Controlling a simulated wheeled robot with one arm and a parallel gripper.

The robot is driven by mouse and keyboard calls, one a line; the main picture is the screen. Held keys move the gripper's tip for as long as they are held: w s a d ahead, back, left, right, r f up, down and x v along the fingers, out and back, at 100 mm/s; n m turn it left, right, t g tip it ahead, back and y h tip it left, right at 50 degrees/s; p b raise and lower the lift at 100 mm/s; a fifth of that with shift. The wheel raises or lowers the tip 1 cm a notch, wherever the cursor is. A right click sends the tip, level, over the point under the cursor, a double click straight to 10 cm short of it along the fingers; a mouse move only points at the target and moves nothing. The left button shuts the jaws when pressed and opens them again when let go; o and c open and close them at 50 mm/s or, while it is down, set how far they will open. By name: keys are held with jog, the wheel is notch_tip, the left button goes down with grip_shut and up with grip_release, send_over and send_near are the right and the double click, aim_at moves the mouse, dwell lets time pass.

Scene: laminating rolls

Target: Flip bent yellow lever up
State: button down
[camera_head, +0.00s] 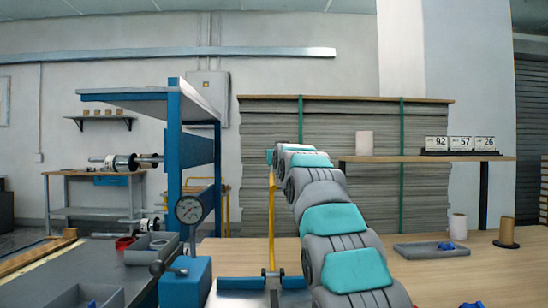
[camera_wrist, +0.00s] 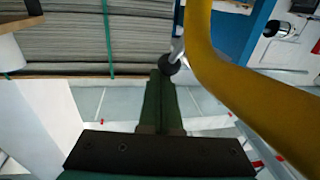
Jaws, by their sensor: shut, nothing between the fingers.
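The bent yellow lever (camera_head: 271,222) stands near upright in the head view, just left of my arm, above a low base with blue blocks (camera_head: 241,283). In the wrist view the lever (camera_wrist: 215,55) is a thick curved yellow tube, running from the top down to the lower right. My gripper (camera_wrist: 163,76) is shut and empty, its dark green fingers together left of the lever. A black ball knob (camera_wrist: 169,64) on a metal rod shows at the fingertips; I cannot tell whether they touch. In the head view my arm hides most of my gripper.
A blue frame (camera_head: 174,150) with a dial gauge (camera_head: 188,210) stands left of the lever. Grey bins (camera_head: 152,248) lie at the left. A grey tray (camera_head: 430,250) and a cardboard roll (camera_head: 457,227) stand on the right bench. A strapped sheet stack (camera_head: 350,125) is behind.

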jog(key=s+d+r, duration=0.2)
jog(key=s+r, duration=0.7)
jog(key=shift+s+r, duration=0.15)
jog(key=shift+r, duration=0.1)
